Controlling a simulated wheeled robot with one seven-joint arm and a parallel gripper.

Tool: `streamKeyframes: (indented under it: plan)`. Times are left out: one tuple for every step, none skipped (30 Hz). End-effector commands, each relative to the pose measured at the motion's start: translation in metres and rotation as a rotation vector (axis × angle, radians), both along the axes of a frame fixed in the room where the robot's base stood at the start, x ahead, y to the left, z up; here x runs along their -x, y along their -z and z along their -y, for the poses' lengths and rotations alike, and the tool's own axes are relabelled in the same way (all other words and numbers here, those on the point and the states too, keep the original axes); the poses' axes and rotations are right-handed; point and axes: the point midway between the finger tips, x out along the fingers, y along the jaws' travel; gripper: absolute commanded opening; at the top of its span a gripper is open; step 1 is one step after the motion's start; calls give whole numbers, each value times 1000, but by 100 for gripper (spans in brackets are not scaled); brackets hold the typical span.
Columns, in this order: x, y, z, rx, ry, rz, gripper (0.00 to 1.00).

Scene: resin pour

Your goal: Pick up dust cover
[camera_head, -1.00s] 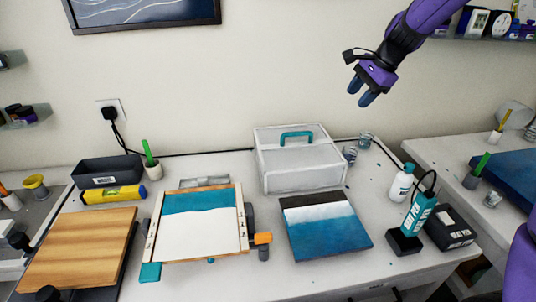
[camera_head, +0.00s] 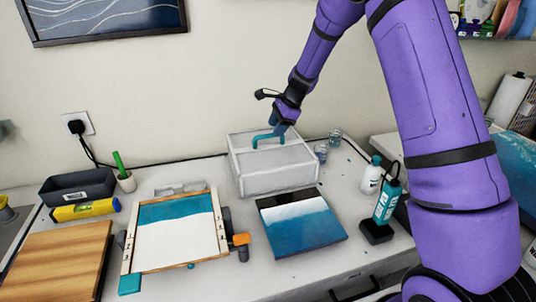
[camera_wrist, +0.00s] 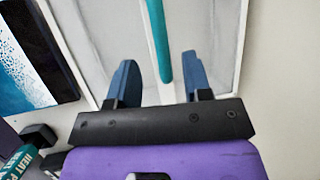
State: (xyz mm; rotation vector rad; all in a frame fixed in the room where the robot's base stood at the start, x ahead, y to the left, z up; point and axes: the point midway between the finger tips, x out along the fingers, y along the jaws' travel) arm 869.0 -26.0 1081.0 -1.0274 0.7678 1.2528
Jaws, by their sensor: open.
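The dust cover (camera_head: 272,172) is a pale, see-through box with a teal handle (camera_head: 268,138) on top, standing at the back middle of the bench. In the wrist view the teal handle (camera_wrist: 158,40) runs down between the two blue fingers of my gripper (camera_wrist: 160,82), and the cover's pale top (camera_wrist: 115,35) fills the area behind. My gripper (camera_head: 281,128) is open, at the right end of the handle. I cannot tell whether the fingers touch the handle.
A blue and white painted panel (camera_head: 305,236) lies in front of the cover. A framed board (camera_head: 176,240) lies to the left. Small jars (camera_head: 321,153), a white bottle (camera_head: 371,176) and a teal heat tool (camera_head: 386,204) stand to the right.

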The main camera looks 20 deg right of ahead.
Motion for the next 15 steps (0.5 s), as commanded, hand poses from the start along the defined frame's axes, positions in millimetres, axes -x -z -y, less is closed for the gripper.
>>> streamKeyframes:
  plan:
    - [-1, 2, -1, 0, 0, 0, 45]
    - [-1, 3, -2, 0, 0, 0, 45]
    - [-2, 5, -3, 0, 0, 0, 45]
    - [-2, 7, -5, 0, 0, 0, 45]
    - [-3, 10, -7, 0, -1, 0, 45]
    - [-4, 14, -10, -1, -1, -1, 45]
    - [-5, 18, -12, -1, -2, -1, 45]
    - [-6, 21, -14, 1, -3, -2, 45]
    - [-7, 26, -17, 1, -3, -1, 45]
    - [-8, 30, -19, 1, -3, -1, 45]
    - [-9, 34, -20, 0, -2, -1, 45]
    - [-9, 39, -22, 0, -1, -2, 45]
    - [-10, 41, -23, 0, 0, -1, 45]
    - [-11, 43, -24, 0, 0, -1, 45]
    - [-11, 44, -25, 0, -1, 0, 45]
